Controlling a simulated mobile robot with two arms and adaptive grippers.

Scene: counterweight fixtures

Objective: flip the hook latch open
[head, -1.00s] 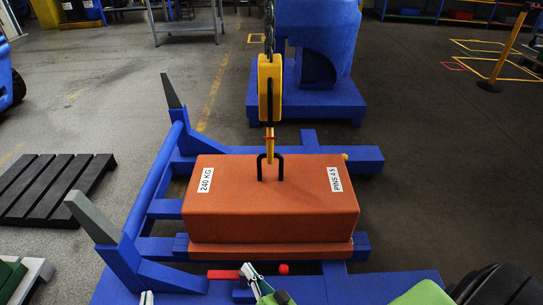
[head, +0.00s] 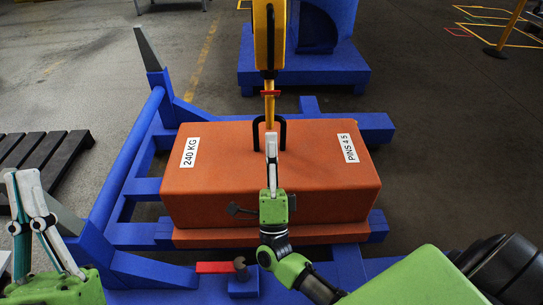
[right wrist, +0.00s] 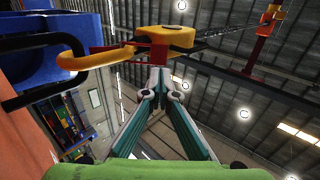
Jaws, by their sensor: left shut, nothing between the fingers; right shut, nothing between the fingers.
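The yellow hook (head: 269,108) hangs from a yellow block (head: 262,38) and passes through the black lifting loop (head: 283,133) on the orange weight (head: 330,180). A red latch (head: 270,92) crosses the hook's shank. My right gripper (head: 271,137) is shut and empty, upright in front of the loop and below the latch in the head view. In the right wrist view its closed tips (right wrist: 156,80) sit below the yellow block (right wrist: 165,38), right of the hook (right wrist: 60,60) and the red latch (right wrist: 108,48). My left gripper (head: 22,180) is shut and empty at the lower left.
The weight rests on a blue frame (head: 128,187) with two upright grey-tipped posts (head: 147,48). A red bar (head: 213,267) lies at the front of the frame. A dark pallet (head: 45,165) is on the floor at left. A blue machine (head: 300,72) stands behind.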

